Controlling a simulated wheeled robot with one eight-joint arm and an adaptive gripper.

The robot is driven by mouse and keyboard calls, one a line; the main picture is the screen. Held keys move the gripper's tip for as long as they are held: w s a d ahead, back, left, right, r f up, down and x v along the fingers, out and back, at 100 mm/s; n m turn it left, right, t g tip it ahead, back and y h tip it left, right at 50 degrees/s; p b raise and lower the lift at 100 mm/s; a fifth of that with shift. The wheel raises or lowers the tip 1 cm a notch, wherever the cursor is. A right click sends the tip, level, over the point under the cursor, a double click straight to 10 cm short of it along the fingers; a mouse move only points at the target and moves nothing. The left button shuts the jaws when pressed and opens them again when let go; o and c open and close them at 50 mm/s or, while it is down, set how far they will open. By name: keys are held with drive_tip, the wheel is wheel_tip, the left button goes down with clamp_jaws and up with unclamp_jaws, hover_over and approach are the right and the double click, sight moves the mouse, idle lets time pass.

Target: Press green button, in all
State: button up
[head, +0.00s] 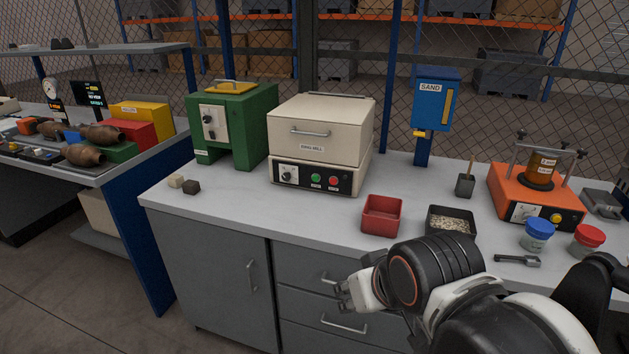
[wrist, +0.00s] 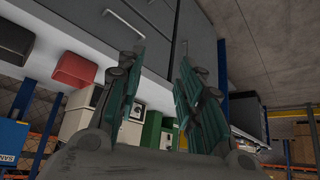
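The green button (head: 316,177) is on the dark front panel of the cream ring mill (head: 318,130), left of a red button (head: 333,181) and right of a dial. The mill stands on the grey bench, and its lid is down. My gripper (head: 345,292) is low in front of the bench drawers, below the bench top and well apart from the mill. In the wrist view my gripper (wrist: 160,54) has its two fingers spread with nothing between them. The green button cannot be made out in the wrist view.
A red bin (head: 382,215) and a dark tray of grains (head: 451,220) stand near the bench's front edge. A green machine (head: 235,125) is left of the mill, with two small cubes before it. The bench top in front of the mill is clear.

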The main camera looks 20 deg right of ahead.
clamp_jaws()
idle(1.0)
